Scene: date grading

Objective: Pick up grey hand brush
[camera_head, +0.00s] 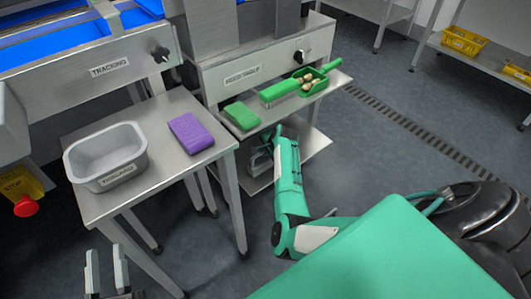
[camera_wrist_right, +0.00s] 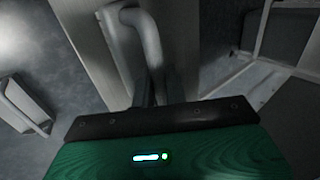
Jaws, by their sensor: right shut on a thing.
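My right gripper (camera_head: 278,132) is at the front of the steel stand, below its top shelf. In the right wrist view its dark fingers (camera_wrist_right: 157,92) are shut on a curved grey handle (camera_wrist_right: 150,38). I cannot tell from this handle alone whether it belongs to the grey hand brush. A grey object (camera_head: 259,160) lies on the lower shelf, partly hidden by shadow and the stand. My left gripper (camera_head: 107,272) is open and empty at the bottom left, in front of the steel table.
The steel table (camera_head: 150,140) holds a grey tub (camera_head: 107,180) and a purple block (camera_head: 190,132). Floor to the right is clear.

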